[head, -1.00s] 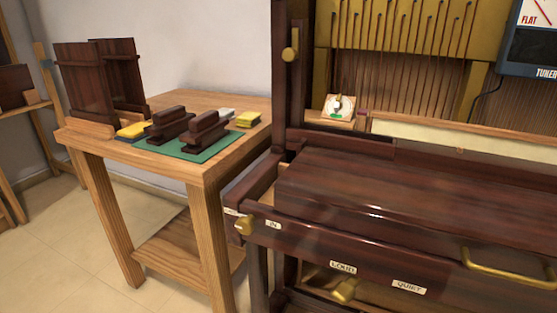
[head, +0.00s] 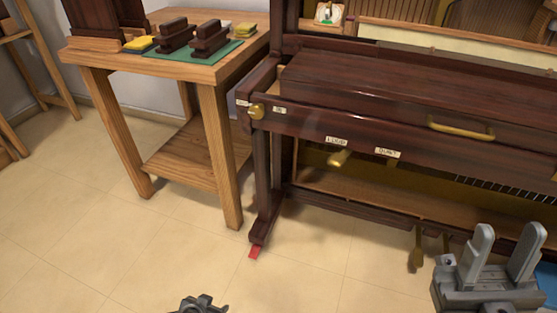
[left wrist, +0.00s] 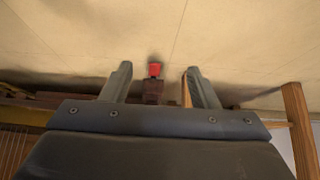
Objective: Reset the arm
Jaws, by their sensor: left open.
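My left gripper (head: 200,303) just shows at the bottom edge of the head view, over the floor and well in front of the piano. In the left wrist view its two fingers (left wrist: 160,72) stand apart with nothing held; a red block (left wrist: 154,70) at a piano leg shows between them, in the background. My right gripper (head: 508,235) is at the lower right of the head view, its fingers pointing up and spread, with nothing between them. The arms behind both grippers are mostly out of view.
The dark piano (head: 400,95) stands at centre and right, with a brass handle (head: 460,128) and brass pedals (head: 416,250) below. A red block (head: 255,252) lies by its leg. A wooden table (head: 195,70) stands at left. The tiled floor (head: 120,240) in front is clear.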

